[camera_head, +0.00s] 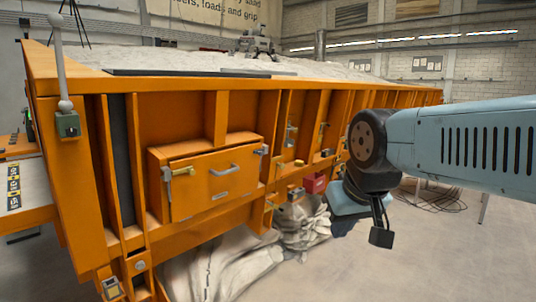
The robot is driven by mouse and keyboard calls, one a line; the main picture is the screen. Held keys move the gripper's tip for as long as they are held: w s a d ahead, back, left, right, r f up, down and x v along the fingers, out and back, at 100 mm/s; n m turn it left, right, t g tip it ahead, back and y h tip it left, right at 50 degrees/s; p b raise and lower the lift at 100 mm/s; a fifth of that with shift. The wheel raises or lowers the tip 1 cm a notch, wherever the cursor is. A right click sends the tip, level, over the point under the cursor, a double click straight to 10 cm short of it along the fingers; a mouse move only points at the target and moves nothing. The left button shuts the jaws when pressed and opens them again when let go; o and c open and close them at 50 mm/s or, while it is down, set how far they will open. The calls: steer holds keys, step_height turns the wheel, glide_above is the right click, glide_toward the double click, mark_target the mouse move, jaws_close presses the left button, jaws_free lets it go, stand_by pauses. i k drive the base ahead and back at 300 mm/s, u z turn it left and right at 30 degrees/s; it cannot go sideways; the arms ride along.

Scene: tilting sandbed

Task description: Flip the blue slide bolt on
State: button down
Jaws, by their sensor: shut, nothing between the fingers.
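No clearly blue slide bolt can be made out. I cannot tell whether one of these is the bolt. My light-blue arm comes in from the right. My gripper (381,237) hangs dark and small below the wrist, shut and empty, in front of the sandbed and apart from the fittings. My wrist hides part of the sandbed's far side.
The orange sandbed (60,72) is full of pale sand. A grey lever (59,50) with a green base stands on its left corner. White sacks (215,268) lie below. A red box (315,183) is under the bed. Cables (435,198) lie on the floor, which is otherwise open at right.

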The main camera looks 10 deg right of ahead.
mark_target(260, 152)
steer(key=k, duration=0.1)
steer(key=z, duration=0.5)
steer(key=i, duration=0.75)
steer(key=z, duration=0.55)
steer(key=i, duration=1.1)
steer(key=u, duration=0.65)
steer(key=i, duration=0.3)
steer(key=u, duration=0.3)
steer(key=k, duration=0.9)
steer(key=u, duration=0.15)
steer(key=i, duration=0.7)
steer(key=u, duration=0.05)
